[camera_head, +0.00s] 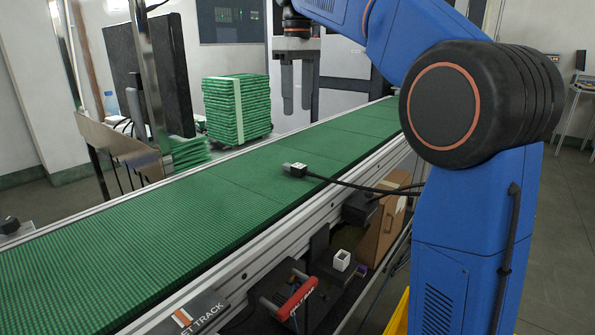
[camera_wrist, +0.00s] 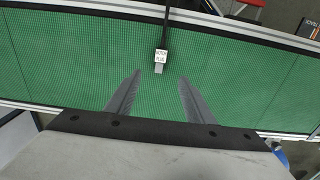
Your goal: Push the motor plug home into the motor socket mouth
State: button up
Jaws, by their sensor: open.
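The motor plug (camera_head: 294,169) is a small grey-and-white block lying on the green belt, with a black cable running off to the right. In the wrist view the plug (camera_wrist: 160,57) shows its "MOTOR PLUG" label and a grey end, just beyond the fingertips and roughly centred between them. My gripper (camera_head: 297,108) is open and empty, pointing down above the far side of the belt; its two spread fingers also show in the wrist view (camera_wrist: 160,77). I cannot identify the motor socket mouth for certain in either view.
The green conveyor belt (camera_head: 120,240) has metal side rails. Below its near side are a white open-topped box (camera_head: 341,261), a red-handled item (camera_head: 298,298), a black box (camera_head: 360,209) and a cardboard box (camera_head: 383,228). A green crate stack (camera_head: 237,108) stands behind. The belt around the plug is clear.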

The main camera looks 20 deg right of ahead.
aim_at(298, 165)
notch_tip(298, 165, down, 16)
jog(key=shift+s, duration=0.1)
dwell(0.6)
jog(key=c, duration=1.1)
jog(key=shift+r, duration=0.1)
notch_tip(298, 165, up, 10)
jog(key=shift+f, duration=0.1)
